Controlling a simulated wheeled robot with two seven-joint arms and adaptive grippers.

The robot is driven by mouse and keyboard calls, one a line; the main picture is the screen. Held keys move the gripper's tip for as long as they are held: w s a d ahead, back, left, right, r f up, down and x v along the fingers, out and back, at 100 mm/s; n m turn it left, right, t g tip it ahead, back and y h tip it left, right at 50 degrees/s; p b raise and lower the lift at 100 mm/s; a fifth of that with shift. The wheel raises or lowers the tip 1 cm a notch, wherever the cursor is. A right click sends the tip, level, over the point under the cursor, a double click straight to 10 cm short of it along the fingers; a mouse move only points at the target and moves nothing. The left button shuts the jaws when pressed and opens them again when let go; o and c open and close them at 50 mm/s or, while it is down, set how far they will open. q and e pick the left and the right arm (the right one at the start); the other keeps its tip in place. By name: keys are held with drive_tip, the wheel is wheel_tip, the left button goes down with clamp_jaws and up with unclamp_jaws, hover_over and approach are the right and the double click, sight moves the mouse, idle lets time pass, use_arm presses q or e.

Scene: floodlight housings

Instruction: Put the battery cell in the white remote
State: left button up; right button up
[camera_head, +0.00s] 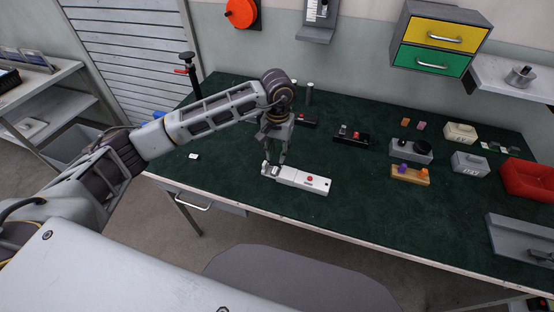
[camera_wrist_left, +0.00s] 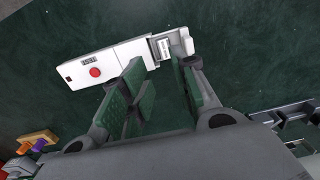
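The white remote (camera_head: 309,181) lies flat near the front edge of the green table, with a red button and a dark label. It also shows in the left wrist view (camera_wrist_left: 110,65). Its open bay (camera_wrist_left: 162,48) is at the end nearest my left gripper and shows a pale piece with dark marks; I cannot tell whether this is the battery cell. My left gripper (camera_head: 274,160) is just above that end, pointing down. Its green-padded fingers (camera_wrist_left: 158,84) stand apart, with nothing visible between them. My right gripper is out of view.
Dark upright cylinders (camera_head: 309,92) stand behind my left arm. A small white piece (camera_head: 194,156) lies at left. Black devices (camera_head: 351,136), a yellow block with purple and orange pegs (camera_head: 410,175) and a red bin (camera_head: 530,179) are to the right. The table front-right of the remote is clear.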

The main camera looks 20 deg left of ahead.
use_arm(q)
wheel_tip(320, 180, up, 4)
drive_tip(key=shift+f, duration=0.1)
idle(1.4)
